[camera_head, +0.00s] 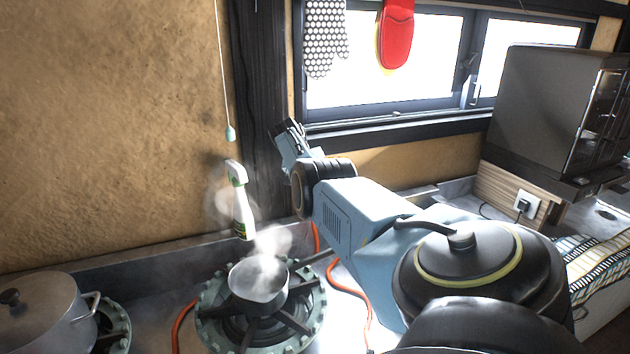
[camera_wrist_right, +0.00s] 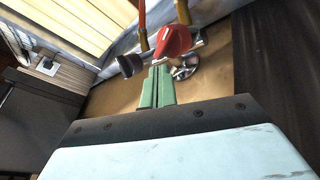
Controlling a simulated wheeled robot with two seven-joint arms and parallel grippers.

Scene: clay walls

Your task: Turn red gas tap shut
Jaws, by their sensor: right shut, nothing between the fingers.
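The red gas tap (camera_wrist_right: 172,42) shows in the right wrist view, with metal fittings around it against the tan wall. My right gripper (camera_wrist_right: 157,72) is shut and empty, its green fingertips just short of the red handle. I cannot tell whether they touch it. In the head view my right arm reaches up toward the wall beside the window, with the right gripper (camera_head: 288,132) at its far end. The tap cannot be made out in the head view. My left gripper is out of view.
A steaming pan (camera_head: 258,284) stands on a gas burner (camera_head: 212,326), with a pot (camera_head: 45,315) at the left. Red hoses (camera_head: 352,287) run behind. A dark oven (camera_head: 550,105) stands at right.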

